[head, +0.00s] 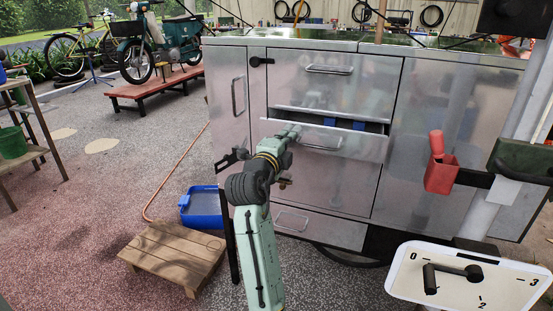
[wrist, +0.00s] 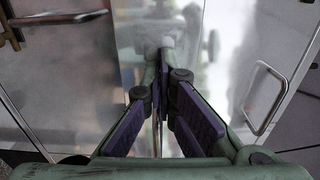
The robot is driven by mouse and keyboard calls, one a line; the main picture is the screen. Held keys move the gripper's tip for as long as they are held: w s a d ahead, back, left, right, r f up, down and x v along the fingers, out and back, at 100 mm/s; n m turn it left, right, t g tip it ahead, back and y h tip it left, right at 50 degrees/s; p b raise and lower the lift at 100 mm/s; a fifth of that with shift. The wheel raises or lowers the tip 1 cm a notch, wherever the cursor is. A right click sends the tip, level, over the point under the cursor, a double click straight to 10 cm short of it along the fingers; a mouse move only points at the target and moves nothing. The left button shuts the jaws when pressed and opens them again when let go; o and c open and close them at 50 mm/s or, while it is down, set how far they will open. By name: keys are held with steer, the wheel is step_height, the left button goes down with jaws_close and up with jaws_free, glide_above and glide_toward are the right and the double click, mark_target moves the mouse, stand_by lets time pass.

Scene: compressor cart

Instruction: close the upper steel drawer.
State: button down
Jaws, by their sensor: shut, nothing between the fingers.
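The steel cart (head: 350,185) has a drawer (head: 365,147) pulled partly out, with its bar handle (head: 322,146) on the front. Blue items (head: 331,123) show in the gap behind that front. Above it is a steel front (head: 290,75) with its own handle (head: 330,70). My gripper (head: 296,128) is at the left part of the pulled-out drawer's front, left of its handle. In the wrist view my gripper (wrist: 163,68) has its fingers together and empty, pointing at a shiny steel face (wrist: 225,60). I cannot tell whether the tips touch it.
A lower drawer (head: 310,229) looks shut. A tall door (head: 232,130) is left of the drawers. A red holder (head: 440,175) and a dial panel (head: 470,277) are at the right. A wooden pallet (head: 175,255) and a blue bin (head: 202,205) stand on the floor at the left.

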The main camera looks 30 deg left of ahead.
steer(key=b+x, duration=0.1)
steer(key=x, duration=0.5)
steer(key=shift+w+a, duration=0.15)
steer(key=shift+w, duration=0.1)
steer(key=shift+r, duration=0.15)
steer(key=shift+w, duration=0.1)
